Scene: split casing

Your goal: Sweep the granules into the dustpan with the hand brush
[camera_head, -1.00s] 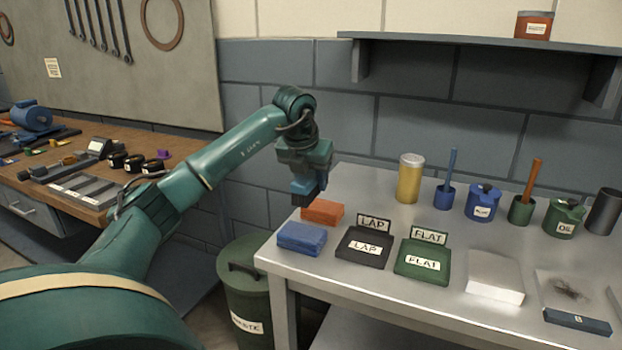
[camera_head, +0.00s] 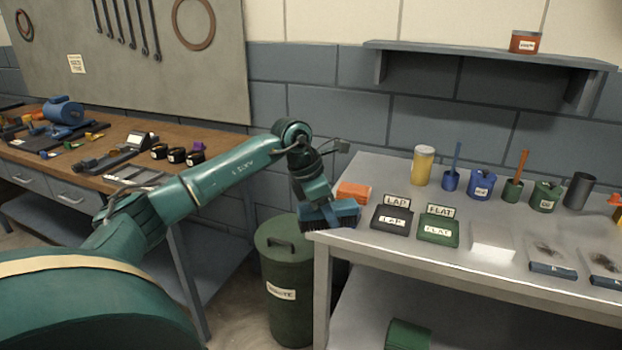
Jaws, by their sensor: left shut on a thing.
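No dustpan can be made out. My right gripper is out of view.
Canisters and pots, including a yellow one (camera_head: 423,165), line the back. A green bin (camera_head: 285,290) stands left of the table (camera_head: 460,268).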

